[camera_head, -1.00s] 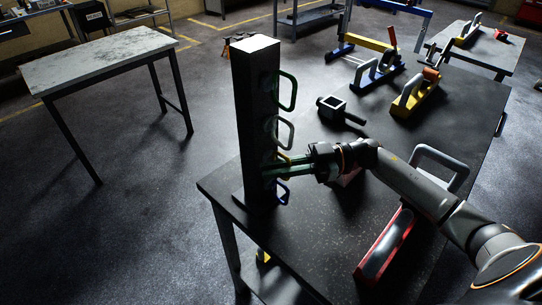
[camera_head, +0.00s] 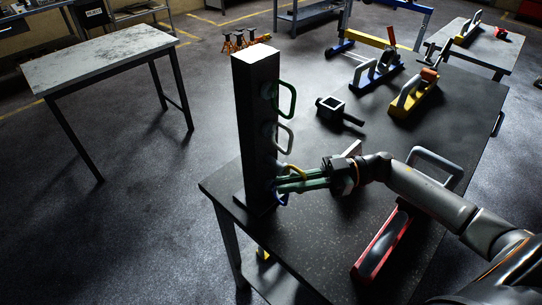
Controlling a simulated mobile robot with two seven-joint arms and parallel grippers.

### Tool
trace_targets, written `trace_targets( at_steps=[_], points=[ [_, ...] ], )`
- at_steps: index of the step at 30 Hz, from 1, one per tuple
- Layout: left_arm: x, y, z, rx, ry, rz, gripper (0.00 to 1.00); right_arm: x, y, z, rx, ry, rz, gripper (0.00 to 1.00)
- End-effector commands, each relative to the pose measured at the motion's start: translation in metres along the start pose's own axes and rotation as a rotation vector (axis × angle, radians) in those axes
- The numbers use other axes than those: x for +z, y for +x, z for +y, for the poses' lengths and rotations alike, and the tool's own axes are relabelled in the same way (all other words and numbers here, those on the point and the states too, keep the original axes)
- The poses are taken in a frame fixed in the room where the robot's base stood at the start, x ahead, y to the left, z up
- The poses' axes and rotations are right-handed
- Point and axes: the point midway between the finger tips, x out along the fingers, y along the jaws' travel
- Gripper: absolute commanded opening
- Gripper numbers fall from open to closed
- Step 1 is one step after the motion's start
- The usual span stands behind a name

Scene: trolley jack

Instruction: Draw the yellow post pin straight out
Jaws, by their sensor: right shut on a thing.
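The dark upright post (camera_head: 257,125) stands at the near left corner of the dark table. Several looped pin handles stick out of its right side: green (camera_head: 293,98) at the top, white (camera_head: 291,137) below it, then yellow, then blue low down. The yellow pin's handle (camera_head: 298,170) shows as an arc just above the fingers and reaches further right than the green and white handles. My right gripper (camera_head: 284,183) comes from the right with greenish fingers shut on the yellow pin. The fingers hide the handle's lower part and much of the blue handle (camera_head: 282,199). My left gripper is out of view.
Yellow and blue jack parts stand further back. A separate grey-topped table (camera_head: 100,58) stands left.

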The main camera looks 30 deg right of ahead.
Motion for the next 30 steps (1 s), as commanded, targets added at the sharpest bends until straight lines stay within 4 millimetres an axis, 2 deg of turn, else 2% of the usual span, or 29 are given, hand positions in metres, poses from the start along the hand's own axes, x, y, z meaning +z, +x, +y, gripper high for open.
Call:
trace_targets(
  at_steps=[16, 30],
  points=[
    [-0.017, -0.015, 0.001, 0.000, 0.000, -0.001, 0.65, -0.005, -0.015, -0.023, -0.002, -0.001, 0.001, 0.00],
    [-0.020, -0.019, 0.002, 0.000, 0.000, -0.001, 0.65, -0.004, -0.028, -0.041, -0.001, -0.001, 0.002, 0.00]
  ],
)
